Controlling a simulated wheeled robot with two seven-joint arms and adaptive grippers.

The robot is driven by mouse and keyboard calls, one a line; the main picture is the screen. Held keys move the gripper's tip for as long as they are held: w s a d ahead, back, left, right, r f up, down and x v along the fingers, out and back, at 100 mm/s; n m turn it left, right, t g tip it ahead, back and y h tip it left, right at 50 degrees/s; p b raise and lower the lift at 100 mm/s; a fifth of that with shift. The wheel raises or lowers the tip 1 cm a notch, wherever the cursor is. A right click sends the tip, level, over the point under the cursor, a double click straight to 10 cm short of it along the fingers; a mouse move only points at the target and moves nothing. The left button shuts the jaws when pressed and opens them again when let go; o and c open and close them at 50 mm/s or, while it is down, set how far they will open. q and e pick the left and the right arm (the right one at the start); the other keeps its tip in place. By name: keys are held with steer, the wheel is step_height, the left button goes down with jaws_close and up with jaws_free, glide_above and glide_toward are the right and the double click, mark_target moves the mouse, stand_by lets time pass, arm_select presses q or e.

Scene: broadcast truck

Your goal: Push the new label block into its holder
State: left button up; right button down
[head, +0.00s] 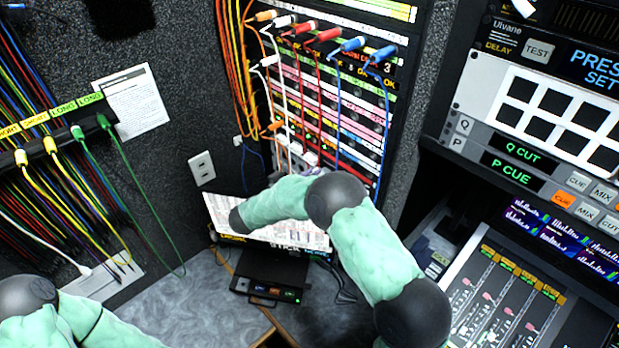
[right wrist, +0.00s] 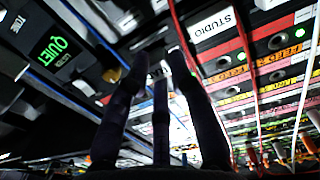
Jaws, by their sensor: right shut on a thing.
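My right gripper (right wrist: 150,68) shows in the right wrist view, with its dark fingers closed together around a small block. Part of the label block (right wrist: 158,72) shows between the fingertips as a dark face with pale lettering; the rest is hidden by the fingers. The fingertips are in front of the patch panel, left of a white STUDIO label (right wrist: 212,27). I cannot tell which opening is the holder, or whether the block touches it. In the head view my right arm reaches to the panel's foot and its fingers cannot be made out. My left gripper is out of view.
The patch panel (head: 345,110) has coloured cables hanging across it. A printed sheet (head: 300,232) and a small black box with lit buttons (head: 268,280) are by my right arm. A mixing console (head: 500,300) stands at the right. The grey desk (head: 190,310) is clear at lower left.

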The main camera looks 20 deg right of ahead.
steer(key=shift+x, duration=1.55)
steer(key=c, duration=1)
jaws_free()
steer(key=v, duration=1.2)
